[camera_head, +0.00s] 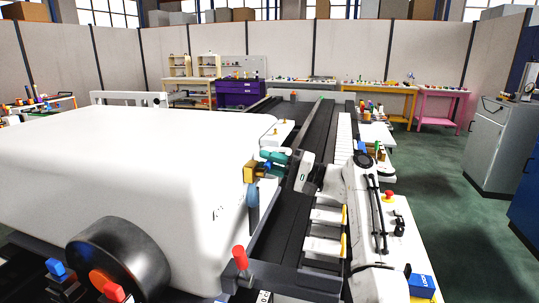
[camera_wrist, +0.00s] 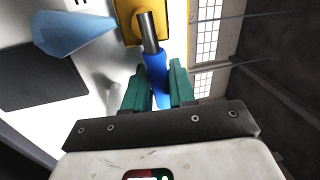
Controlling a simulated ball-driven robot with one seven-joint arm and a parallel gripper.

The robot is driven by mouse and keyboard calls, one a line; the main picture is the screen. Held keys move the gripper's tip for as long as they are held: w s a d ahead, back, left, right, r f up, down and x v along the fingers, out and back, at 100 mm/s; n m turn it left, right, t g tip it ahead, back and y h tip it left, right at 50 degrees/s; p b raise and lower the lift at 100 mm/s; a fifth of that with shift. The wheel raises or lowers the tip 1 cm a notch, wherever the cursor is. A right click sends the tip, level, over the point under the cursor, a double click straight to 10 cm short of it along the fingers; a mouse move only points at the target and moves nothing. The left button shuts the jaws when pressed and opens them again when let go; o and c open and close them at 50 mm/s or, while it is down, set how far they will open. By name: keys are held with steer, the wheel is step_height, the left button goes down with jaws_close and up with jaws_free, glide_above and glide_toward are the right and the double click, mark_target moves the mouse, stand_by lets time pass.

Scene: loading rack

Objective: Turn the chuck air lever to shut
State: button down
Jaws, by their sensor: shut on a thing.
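The chuck air lever (camera_wrist: 156,68) is a blue handle on a metal stem, which comes out of a yellow valve body (camera_wrist: 133,18). The valve body also shows in the head view (camera_head: 250,172), on the end of the large white machine housing. My gripper (camera_wrist: 157,88) has its teal fingers on either side of the blue lever and is shut on it. In the head view my gripper (camera_head: 272,158) reaches in from the right, at the valve.
A light-blue tapered part (camera_head: 253,196) hangs just below the valve; it also shows in the wrist view (camera_wrist: 72,34). The white housing (camera_head: 150,150) fills the left. A red knob (camera_head: 240,256) stands in front. Dark rails run back beyond my arm. Green floor is free at right.

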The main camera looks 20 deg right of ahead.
steer(key=shift+d+f+m, duration=0.1)
steer(key=shift+f+m, duration=0.15)
steer(key=shift+m, duration=0.25)
steer(key=c, duration=1.1)
jaws_free()
steer(key=b+v, duration=0.2)
steer(key=v, duration=0.8)
steer(key=shift+s+d, duration=0.25)
steer(key=shift+s, duration=0.05)
steer(key=shift+d+f, duration=0.1)
